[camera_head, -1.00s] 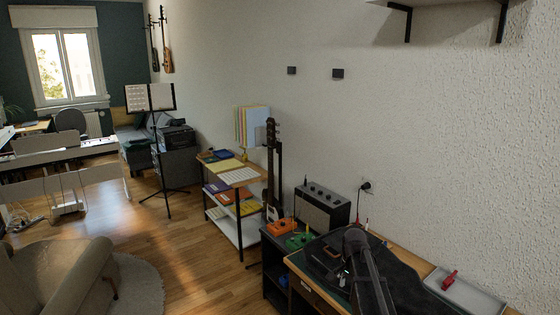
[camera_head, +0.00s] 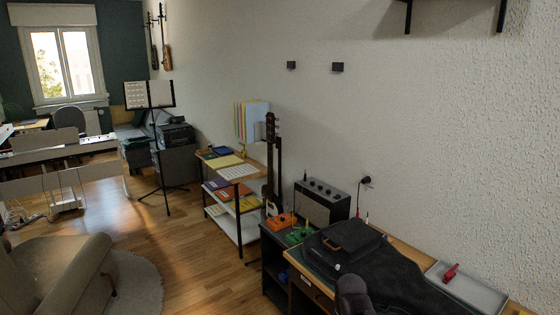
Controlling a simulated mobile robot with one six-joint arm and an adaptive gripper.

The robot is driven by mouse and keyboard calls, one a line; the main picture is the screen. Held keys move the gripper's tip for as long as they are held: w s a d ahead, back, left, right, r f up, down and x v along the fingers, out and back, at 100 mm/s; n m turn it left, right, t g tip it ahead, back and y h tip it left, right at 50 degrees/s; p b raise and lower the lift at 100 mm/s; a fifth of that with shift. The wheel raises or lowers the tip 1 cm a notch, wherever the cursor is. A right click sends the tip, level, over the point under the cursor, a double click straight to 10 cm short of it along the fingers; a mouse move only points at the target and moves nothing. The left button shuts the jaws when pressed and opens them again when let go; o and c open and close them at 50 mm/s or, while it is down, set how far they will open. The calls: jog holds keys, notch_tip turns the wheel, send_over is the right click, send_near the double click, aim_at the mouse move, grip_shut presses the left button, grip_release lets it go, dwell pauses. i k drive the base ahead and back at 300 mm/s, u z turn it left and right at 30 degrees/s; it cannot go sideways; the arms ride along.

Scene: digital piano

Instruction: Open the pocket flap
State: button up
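A dark grey instrument bag (camera_head: 405,272) lies flat along the desk by the right wall. Its raised pocket (camera_head: 352,238) is at the far left end of the bag, with a small brown piece (camera_head: 331,244) on top. The pocket's top looks flat, but I cannot tell at this size whether the flap is shut or open. A dark rounded part of my arm shows at the bottom edge, in front of the bag's near side. My gripper is not in view.
A grey tray (camera_head: 466,288) with a red item (camera_head: 450,273) sits right of the bag. A black amplifier (camera_head: 322,200) and orange (camera_head: 281,221) and green (camera_head: 300,234) boxes stand left of it. A shelf unit (camera_head: 234,193) and guitar (camera_head: 270,170) are farther back.

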aim_at(352, 234)
jog(key=z, duration=0.05)
jog(key=k, duration=1.35)
jog(key=u, duration=0.25)
jog(key=i, duration=1.75)
jog(key=z, duration=0.5)
